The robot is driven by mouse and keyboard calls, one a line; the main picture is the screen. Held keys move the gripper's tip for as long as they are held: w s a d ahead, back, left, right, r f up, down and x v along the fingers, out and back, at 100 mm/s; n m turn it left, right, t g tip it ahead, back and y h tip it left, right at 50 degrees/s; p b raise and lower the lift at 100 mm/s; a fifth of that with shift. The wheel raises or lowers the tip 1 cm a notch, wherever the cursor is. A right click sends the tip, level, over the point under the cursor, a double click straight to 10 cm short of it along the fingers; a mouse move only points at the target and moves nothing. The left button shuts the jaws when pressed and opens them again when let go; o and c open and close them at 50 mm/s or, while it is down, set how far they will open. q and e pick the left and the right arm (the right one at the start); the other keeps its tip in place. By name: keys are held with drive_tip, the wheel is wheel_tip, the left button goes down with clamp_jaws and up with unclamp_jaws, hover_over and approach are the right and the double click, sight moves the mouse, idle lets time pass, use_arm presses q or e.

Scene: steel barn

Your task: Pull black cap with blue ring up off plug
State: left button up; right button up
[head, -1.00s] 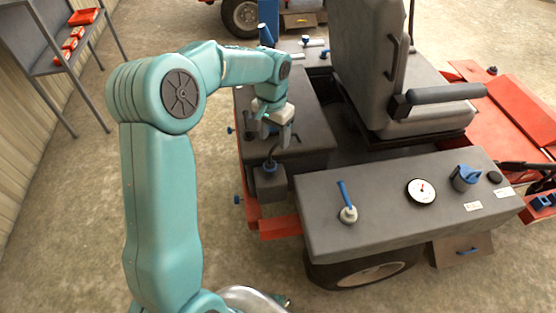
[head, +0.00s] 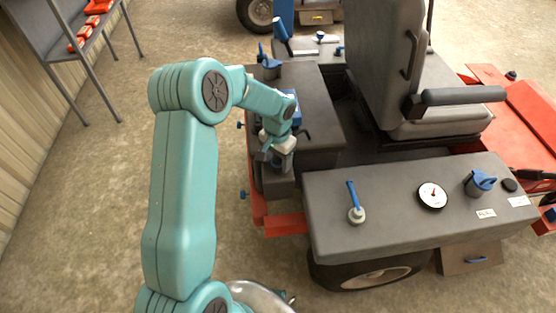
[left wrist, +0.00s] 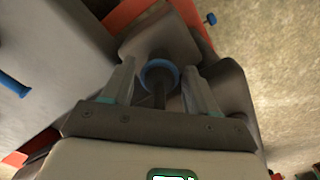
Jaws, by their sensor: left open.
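The black cap with the blue ring (left wrist: 159,92) stands on a dark grey block in the left wrist view. Its blue ring surrounds the dark stem, which lies between my two fingers. My left gripper (left wrist: 158,67) is open, one finger on each side of the cap, with a gap showing on both sides. In the head view my left gripper (head: 278,160) points down over the small block at the near end of the grey side box (head: 310,130). There the gripper mostly hides the cap. The plug under the cap is hidden. My right gripper is not in view.
The seat (head: 375,60) stands right of the side box. The near grey panel (head: 400,215) carries a blue-handled lever (head: 353,195), a gauge (head: 432,195) and a blue-topped cap (head: 480,183). A red frame bar (head: 285,223) lies below. A shelf (head: 60,30) stands back left.

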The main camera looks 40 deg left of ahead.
sight(278, 159)
use_arm(q)
drive_tip(key=shift+w+f, duration=0.1)
drive_tip(key=shift+f, duration=0.25)
clamp_jaws()
wheel_tip(278, 159, up, 4)
drive_tip(key=shift+f+p, duration=0.15)
drive_tip(key=shift+p, duration=0.75)
drive_tip(key=shift+w+f, duration=0.1)
unclamp_jaws()
